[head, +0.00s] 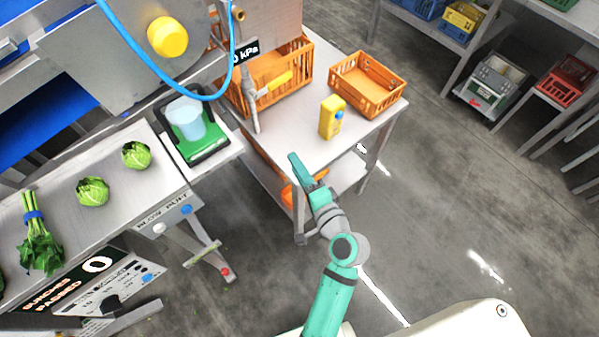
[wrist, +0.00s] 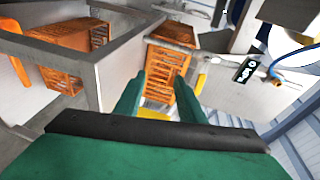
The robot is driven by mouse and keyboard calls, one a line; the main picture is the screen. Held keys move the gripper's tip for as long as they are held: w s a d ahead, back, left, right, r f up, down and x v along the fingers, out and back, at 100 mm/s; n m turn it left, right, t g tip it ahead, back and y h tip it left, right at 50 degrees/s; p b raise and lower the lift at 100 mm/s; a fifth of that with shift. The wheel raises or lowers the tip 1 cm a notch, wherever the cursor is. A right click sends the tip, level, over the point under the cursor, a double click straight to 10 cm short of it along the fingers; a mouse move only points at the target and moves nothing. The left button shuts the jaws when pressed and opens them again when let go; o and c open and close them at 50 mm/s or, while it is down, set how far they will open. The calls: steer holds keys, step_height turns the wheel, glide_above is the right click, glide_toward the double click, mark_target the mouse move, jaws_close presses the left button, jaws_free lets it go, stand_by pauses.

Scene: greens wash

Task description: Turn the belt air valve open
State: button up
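The belt air valve appears to be the yellow lever (head: 280,78) on a grey vertical pipe (head: 252,104), in front of an orange crate and below a black "0 kPa" display (head: 243,51). The lever points right and slightly up in the head view, crosswise to the pipe. The display also shows in the wrist view (wrist: 247,69), right of the fingers. My gripper (head: 307,165) is at the table's front edge, below and right of the lever, apart from it. In the wrist view its two teal fingers (wrist: 160,78) are apart, with no object clearly held.
A yellow bottle (head: 332,117) stands on the steel table (head: 290,143), near an empty orange crate (head: 367,84). Another orange crate (head: 264,76) stands behind the pipe. A green scale with a clear tub (head: 186,118) is left. A blue hose (head: 132,42) loops overhead. Floor at right is open.

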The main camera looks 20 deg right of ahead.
mark_target(273, 86)
steer(key=shift+s+a+f, duration=0.1)
steer(key=shift+s+f, duration=0.1)
steer(key=shift+f, duration=0.05)
steer(key=shift+c, duration=0.2)
steer(key=c, duration=0.6)
steer(key=shift+w+r, duration=0.15)
steer(key=shift+w, duration=0.15)
jaws_close()
steer(key=w+d+r+m+g+y, duration=0.2)
steer(key=w+d+r+m, duration=0.7)
steer(key=m, duration=0.7)
steer(key=a+x, duration=0.1)
steer(key=x, duration=1)
steer(key=shift+s+a+r, duration=0.1)
steer(key=shift+a+r, duration=0.05)
steer(key=shift+r, duration=0.85)
steer(key=shift+s+a+r, duration=0.15)
steer(key=shift+r, duration=0.8)
